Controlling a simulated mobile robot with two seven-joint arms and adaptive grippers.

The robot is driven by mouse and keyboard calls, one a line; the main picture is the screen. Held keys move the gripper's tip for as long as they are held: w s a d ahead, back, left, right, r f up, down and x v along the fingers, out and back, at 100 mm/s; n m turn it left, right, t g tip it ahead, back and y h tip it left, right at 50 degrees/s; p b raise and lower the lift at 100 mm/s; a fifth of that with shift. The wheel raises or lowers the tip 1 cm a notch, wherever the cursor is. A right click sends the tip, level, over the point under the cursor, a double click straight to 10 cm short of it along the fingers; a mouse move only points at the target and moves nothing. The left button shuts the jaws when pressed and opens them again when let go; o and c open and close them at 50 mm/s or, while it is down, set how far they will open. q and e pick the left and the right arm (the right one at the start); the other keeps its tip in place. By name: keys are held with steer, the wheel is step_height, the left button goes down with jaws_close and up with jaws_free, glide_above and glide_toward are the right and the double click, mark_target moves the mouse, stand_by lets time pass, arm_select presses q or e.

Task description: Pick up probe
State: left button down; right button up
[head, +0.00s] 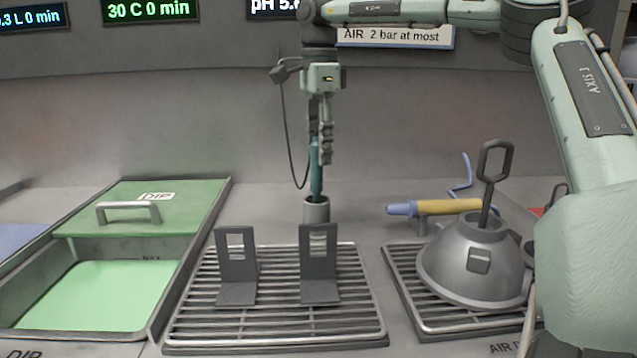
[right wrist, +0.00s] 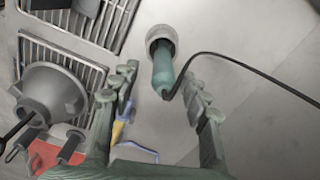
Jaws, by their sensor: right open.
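The probe (head: 316,172) is a teal rod with a black cable, standing upright in a small grey round holder (head: 316,210) behind the left rack. My right gripper (head: 321,150) hangs above the holder, pointing down, beside the upper part of the probe. In the right wrist view, the probe (right wrist: 162,70) sits in its holder (right wrist: 161,38) between my two spread fingers (right wrist: 164,82). A gap shows on each side of it, so the gripper is open and empty. My left gripper is not in view.
A wire rack (head: 270,335) with two upright grey brackets is in front. A grey hood (head: 475,265) with a hook handle sits on the right rack. A yellow and blue tool (head: 440,207) lies behind it. A green dip tank (head: 85,295) is at left.

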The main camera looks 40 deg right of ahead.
mark_target(317, 191)
steer(key=f, duration=0.5)
steer(key=shift+w+a+f, duration=0.1)
steer(key=shift+w+f, duration=0.05)
steer(key=shift+w, duration=0.1)
steer(key=shift+c, duration=0.3)
jaws_close()
